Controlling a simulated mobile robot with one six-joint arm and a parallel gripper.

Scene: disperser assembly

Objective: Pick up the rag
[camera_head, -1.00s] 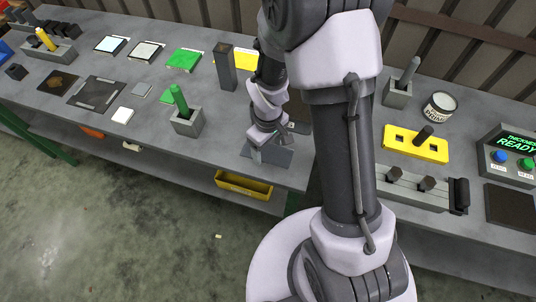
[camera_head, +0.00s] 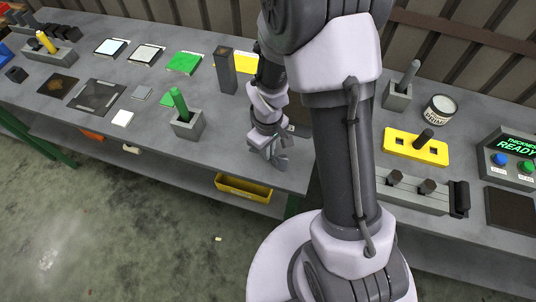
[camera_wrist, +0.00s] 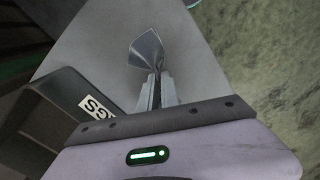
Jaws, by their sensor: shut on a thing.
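My gripper (camera_wrist: 157,92) is shut on the grey rag (camera_wrist: 147,49). The rag is bunched between the fingertips, and its free part fans out beyond them in the wrist view. In the head view my gripper (camera_head: 278,158) is over the front edge area of the workbench, with the grey rag (camera_head: 283,163) at its tips, small and partly hidden. A dark holder with a label ending in "GS" (camera_wrist: 97,106) stands beside the gripper on the left of the wrist view.
The grey workbench (camera_head: 230,143) has its front edge close to my gripper. A green-handled tool in a block (camera_head: 186,122) stands to the left. A yellow fixture (camera_head: 416,146) and a tin (camera_head: 439,108) stand right of my arm.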

